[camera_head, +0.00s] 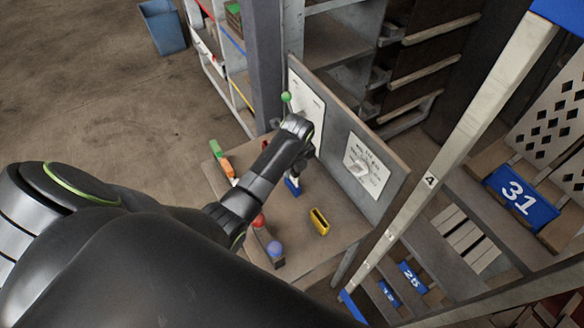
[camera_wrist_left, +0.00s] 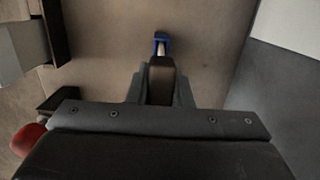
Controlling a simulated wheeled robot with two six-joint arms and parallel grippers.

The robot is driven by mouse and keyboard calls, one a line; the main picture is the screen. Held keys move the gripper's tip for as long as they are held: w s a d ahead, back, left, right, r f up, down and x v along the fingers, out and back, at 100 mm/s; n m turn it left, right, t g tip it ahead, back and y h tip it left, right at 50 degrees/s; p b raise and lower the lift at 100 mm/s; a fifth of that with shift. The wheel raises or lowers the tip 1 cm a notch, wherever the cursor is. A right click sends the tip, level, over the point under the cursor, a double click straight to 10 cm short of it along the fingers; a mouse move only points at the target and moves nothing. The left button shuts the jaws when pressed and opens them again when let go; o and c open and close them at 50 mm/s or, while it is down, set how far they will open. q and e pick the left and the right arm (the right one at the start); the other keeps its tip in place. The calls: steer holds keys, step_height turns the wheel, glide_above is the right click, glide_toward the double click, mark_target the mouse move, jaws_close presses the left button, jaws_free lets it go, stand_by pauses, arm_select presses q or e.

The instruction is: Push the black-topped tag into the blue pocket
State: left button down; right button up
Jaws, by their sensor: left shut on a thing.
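My left gripper (camera_wrist_left: 162,88) is shut on the black-topped tag (camera_wrist_left: 161,68); the dark top sits between the fingers in the left wrist view. A pale part of the tag shows beyond the top, lined up with the blue pocket (camera_wrist_left: 160,36). Its lower end overlaps the pocket in the picture; how deep it sits I cannot tell. In the head view the blue pocket (camera_head: 292,187) stands on the bench just below my left wrist, which hides most of the gripper and tag. My right gripper is not in view.
A yellow pocket (camera_head: 319,221) stands to the right on the bench (camera_head: 300,255). Red-topped (camera_head: 259,221) and purple-topped (camera_head: 275,249) pieces are near the front, with green and orange pieces (camera_head: 221,158) at the left. An upright board (camera_head: 340,120) with papers closes the back.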

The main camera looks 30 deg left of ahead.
arm_select(q)
steer(key=shift+f, duration=0.3)
steer(key=c, duration=1.2)
jaws_free()
steer(key=shift+r, duration=0.1)
